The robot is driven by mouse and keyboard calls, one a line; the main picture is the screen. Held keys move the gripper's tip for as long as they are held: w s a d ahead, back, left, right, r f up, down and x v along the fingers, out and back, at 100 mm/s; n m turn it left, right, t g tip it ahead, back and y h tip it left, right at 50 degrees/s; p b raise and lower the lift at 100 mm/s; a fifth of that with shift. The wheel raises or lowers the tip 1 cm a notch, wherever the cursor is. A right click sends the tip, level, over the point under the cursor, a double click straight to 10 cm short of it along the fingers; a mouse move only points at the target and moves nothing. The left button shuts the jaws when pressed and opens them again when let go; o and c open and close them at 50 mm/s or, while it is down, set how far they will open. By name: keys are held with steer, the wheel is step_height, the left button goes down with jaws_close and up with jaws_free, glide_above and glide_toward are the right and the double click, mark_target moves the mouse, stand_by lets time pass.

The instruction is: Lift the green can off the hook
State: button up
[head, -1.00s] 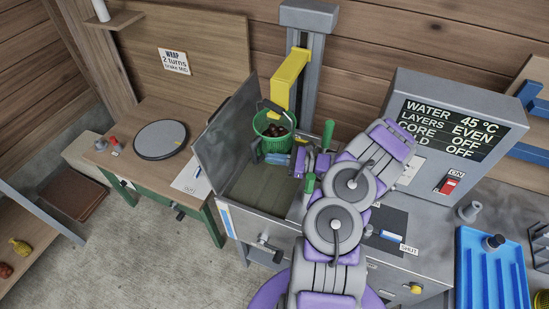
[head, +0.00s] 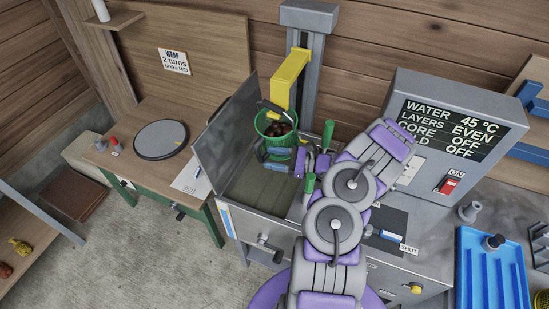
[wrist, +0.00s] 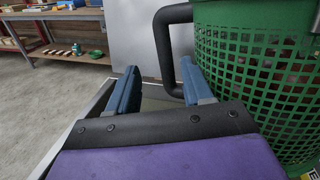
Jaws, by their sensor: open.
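The green can (head: 275,130) is a perforated pail of brown chestnuts. It hangs at the lower end of the yellow hook arm (head: 288,80); the exact contact of its bail with the hook is too small to tell. My gripper (head: 266,160) is open, just below and in front of the can. In the wrist view, the can (wrist: 258,75) fills the right side, beside my right finger. Its black side handle (wrist: 166,50) shows between and beyond my two blue fingers (wrist: 160,88), its lower end partly hidden behind the right finger. The jaws are not closed on it.
Below the can is an open basin (head: 262,190) with a raised metal lid (head: 225,125) at its left. A grey control box (head: 455,125) stands right of my arm. A green-handled lever (head: 327,135) is close to my wrist. A table with a round plate (head: 161,140) is at left.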

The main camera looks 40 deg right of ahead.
steer(key=p+v, duration=0.1)
steer(key=v, duration=0.6)
steer(key=shift+s+d, duration=0.15)
steer(key=shift+s, duration=0.05)
